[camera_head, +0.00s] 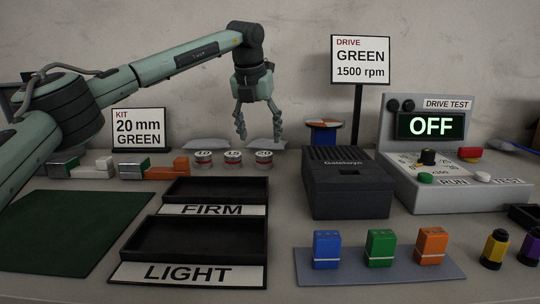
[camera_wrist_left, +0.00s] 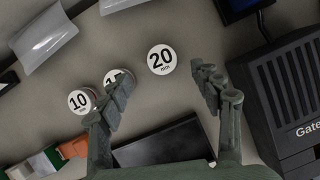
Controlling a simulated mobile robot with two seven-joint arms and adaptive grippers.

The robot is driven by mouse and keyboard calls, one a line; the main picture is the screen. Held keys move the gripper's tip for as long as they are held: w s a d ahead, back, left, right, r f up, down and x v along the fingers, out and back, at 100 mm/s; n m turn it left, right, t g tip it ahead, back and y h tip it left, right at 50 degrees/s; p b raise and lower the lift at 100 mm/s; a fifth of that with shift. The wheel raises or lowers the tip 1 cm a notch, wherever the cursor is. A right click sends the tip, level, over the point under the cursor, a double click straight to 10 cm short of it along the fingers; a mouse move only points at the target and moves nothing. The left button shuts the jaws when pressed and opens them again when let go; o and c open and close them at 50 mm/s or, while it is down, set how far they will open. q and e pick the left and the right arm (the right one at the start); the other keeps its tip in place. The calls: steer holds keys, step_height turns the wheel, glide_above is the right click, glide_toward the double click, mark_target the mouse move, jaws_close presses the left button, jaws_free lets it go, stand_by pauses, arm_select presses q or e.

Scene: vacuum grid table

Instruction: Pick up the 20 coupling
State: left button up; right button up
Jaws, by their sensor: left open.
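The 20 coupling (camera_head: 264,158) is a small round piece with a white top marked 20. It stands on the table at the right end of a row with the 15 coupling (camera_head: 233,158) and the 10 coupling (camera_head: 203,158). In the left wrist view the 20 coupling (camera_wrist_left: 161,59) lies ahead of and between the open fingers, apart from both. My left gripper (camera_head: 259,128) is open and empty above the row; it also shows in the left wrist view (camera_wrist_left: 165,88). Its left finger partly hides the 15 coupling. My right gripper is not in view.
Black trays marked FIRM (camera_head: 215,190) and LIGHT (camera_head: 190,240) lie in front of the couplings. A dark Gatekeys-like box (camera_head: 347,185) stands to the right. Grey pillow-like pieces (camera_head: 204,144) lie behind. A kit sign (camera_head: 139,128) reads 20 mm GREEN.

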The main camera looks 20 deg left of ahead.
mark_target(264, 153)
arm_select(q)
steer(key=shift+w+f, duration=0.25)
steer(key=shift+w, duration=0.15)
steer(key=shift+x, duration=1)
steer(key=x, duration=0.5)
steer(key=shift+d, duration=0.1)
steer(key=shift+r, duration=0.1)
steer(key=c, duration=1.3)
